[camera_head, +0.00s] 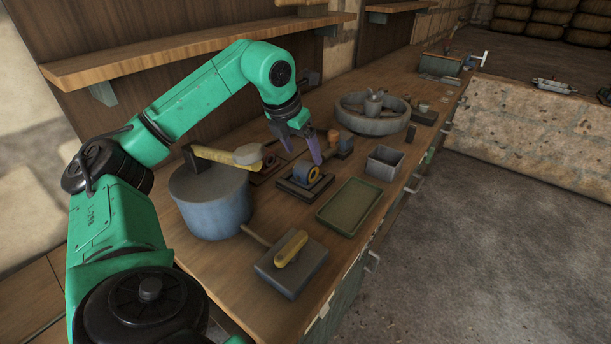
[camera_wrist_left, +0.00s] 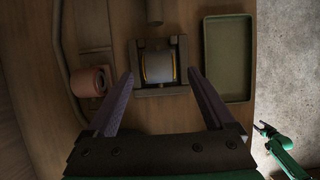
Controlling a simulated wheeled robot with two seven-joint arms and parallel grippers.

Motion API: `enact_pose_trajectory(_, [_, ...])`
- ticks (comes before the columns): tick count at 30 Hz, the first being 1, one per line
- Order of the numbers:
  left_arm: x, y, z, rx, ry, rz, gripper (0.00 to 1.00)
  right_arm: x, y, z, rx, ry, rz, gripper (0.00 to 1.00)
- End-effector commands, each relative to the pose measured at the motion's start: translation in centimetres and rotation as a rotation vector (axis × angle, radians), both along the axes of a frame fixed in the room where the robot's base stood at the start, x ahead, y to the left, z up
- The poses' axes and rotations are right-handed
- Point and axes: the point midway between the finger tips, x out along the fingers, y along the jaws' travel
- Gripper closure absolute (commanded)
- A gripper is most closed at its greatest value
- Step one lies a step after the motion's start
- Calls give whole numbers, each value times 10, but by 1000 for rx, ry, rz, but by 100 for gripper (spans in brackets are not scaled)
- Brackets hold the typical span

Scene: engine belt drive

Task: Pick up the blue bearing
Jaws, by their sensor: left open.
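The blue bearing (camera_head: 306,173), with a yellow-orange ring, sits in a dark block-like stand (camera_head: 290,187) on the wooden bench. In the left wrist view the bearing (camera_wrist_left: 158,68) looks grey with yellow edges and lies between the two stand sides. My left gripper (camera_head: 304,157) is open and empty, above the bearing. In the left wrist view its two fingers (camera_wrist_left: 160,76) lie to either side of the bearing, without clear contact. A green arm with a small gripper (camera_wrist_left: 264,129), seemingly my right, shows small at lower right in that view; its jaws are unclear.
A green tray (camera_head: 350,206) lies to the right of the stand. A large grey-blue pot (camera_head: 212,205) stands to the left. A reddish cylindrical part (camera_wrist_left: 91,81) is beside the stand. A grey block with a yellow handle (camera_head: 291,249) is nearer, and a big round pulley (camera_head: 372,120) is beyond.

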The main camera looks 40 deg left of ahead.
Motion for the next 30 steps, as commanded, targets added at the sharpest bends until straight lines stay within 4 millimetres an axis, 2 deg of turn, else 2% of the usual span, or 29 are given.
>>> enact_pose_trajectory(10, [17, 5, -52, -1, 2, 0, 12, 6, 8, 3, 11, -11, -1, 25])
enact_pose_trajectory(17, [20, 5, -59, 0, -1, 0, 12, 7, 13, 3, 18, -11, 1, 25])
enact_pose_trajectory(18, [20, 5, -59, 0, -1, 0, 16, 7, 13, 3, 18, -12, 1, 25])
enact_pose_trajectory(23, [20, 5, -59, 0, -1, 0, 78, 7, 12, 3, 17, -13, 1, 25])
enact_pose_trajectory(24, [20, 5, -59, 0, -1, 0, 93, 7, 12, 3, 16, -13, 1, 25])
enact_pose_trajectory(25, [20, 5, -59, 0, -1, 0, 100, 7, 11, 3, 16, -13, 1, 25])
enact_pose_trajectory(30, [20, 5, -57, 0, -4, 0, 100, 7, 9, 3, 13, -13, 2, 25])
